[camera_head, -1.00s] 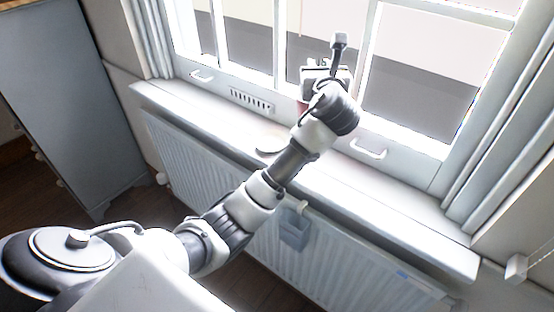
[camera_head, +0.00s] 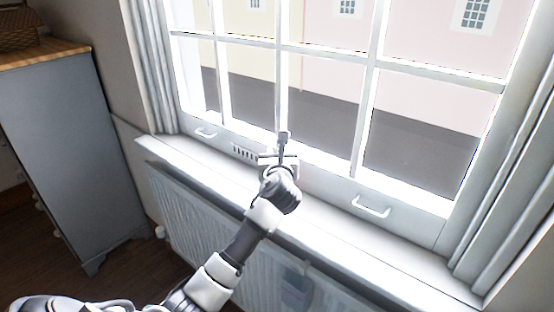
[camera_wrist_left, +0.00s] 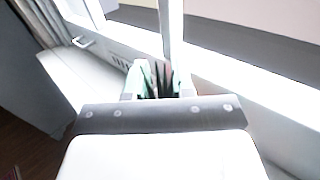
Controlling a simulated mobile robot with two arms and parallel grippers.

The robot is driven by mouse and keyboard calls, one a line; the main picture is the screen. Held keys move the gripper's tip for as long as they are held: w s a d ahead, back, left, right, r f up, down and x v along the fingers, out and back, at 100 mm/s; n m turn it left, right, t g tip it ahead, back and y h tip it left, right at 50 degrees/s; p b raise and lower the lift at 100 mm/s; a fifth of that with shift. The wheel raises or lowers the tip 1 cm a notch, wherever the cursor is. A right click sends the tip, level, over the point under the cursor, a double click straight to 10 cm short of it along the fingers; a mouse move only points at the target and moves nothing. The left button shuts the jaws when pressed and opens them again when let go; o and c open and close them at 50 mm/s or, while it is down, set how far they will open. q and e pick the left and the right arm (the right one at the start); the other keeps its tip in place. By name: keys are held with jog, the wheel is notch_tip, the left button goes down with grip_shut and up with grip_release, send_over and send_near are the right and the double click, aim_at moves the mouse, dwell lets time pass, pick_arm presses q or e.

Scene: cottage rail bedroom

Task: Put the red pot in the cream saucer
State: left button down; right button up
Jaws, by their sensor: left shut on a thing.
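My left gripper (camera_head: 280,160) is over the windowsill, close to the window frame. In the left wrist view, dark green, spiky leaves with a reddish streak (camera_wrist_left: 160,80) stand between the fingertips (camera_wrist_left: 158,92). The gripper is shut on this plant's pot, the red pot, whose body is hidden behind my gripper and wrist. I cannot tell if the pot touches the sill. The cream saucer cannot be made out now; my wrist and gripper cover that part of the sill. My right gripper is not in view.
The white windowsill (camera_head: 385,255) is clear to the right. The window frame has a handle at left (camera_head: 206,132), a handle at right (camera_head: 371,207) and a slotted vent (camera_head: 243,152). A radiator (camera_head: 190,215) is below, and a grey cabinet (camera_head: 65,150) stands left.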

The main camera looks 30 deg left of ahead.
pick_arm(q)
jog(key=shift+f, duration=0.85)
jog(key=c, duration=1)
grip_release()
jog(key=shift+f, duration=0.1)
jog(key=shift+o, duration=0.2)
jog(key=v, duration=1.2)
